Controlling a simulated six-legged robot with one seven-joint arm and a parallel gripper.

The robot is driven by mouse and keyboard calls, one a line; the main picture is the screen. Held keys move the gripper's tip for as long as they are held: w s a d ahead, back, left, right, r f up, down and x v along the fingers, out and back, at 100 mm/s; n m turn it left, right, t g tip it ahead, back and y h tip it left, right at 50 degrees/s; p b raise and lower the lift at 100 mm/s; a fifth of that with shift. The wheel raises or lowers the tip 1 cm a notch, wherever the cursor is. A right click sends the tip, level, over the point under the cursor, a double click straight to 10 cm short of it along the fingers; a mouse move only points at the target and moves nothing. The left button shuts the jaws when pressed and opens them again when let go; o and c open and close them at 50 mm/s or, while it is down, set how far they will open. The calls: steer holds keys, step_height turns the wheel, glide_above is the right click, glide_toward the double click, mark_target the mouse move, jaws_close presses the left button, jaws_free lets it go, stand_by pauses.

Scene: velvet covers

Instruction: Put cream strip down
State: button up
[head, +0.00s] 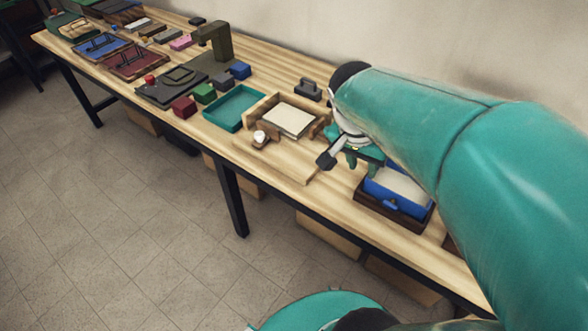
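My gripper (362,165) is over the right half of the bench, between a wooden tray and a blue box. Its teal fingers point down, and what lies between them is too small and shaded to make out. A cream sheet (288,119) lies flat in the wooden tray (262,101), left of my gripper. Another cream piece (402,188) lies in the blue box (398,203), to the right and nearer the front edge. I cannot tell which cream piece is the strip, or whether my gripper holds one.
A teal tray (234,108) stands left of the wooden tray. A white-topped knob (260,138) is at the wooden tray's front. Coloured blocks, a dark press (215,42) and several boards fill the left.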

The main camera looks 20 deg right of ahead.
steer(key=s+a+r+n+t+y, duration=0.1)
steer(key=a+r+n+t, duration=0.1)
steer(key=a+n, duration=0.3)
steer(key=a+r+n+t+y, duration=0.2)
steer(key=a+n, duration=0.4)
steer(key=a, duration=0.4)
steer(key=shift+s+a+r+n+t, duration=0.3)
steer(key=shift+s+t, duration=0.1)
steer(key=shift+t, duration=0.1)
steer(key=shift+d, duration=0.3)
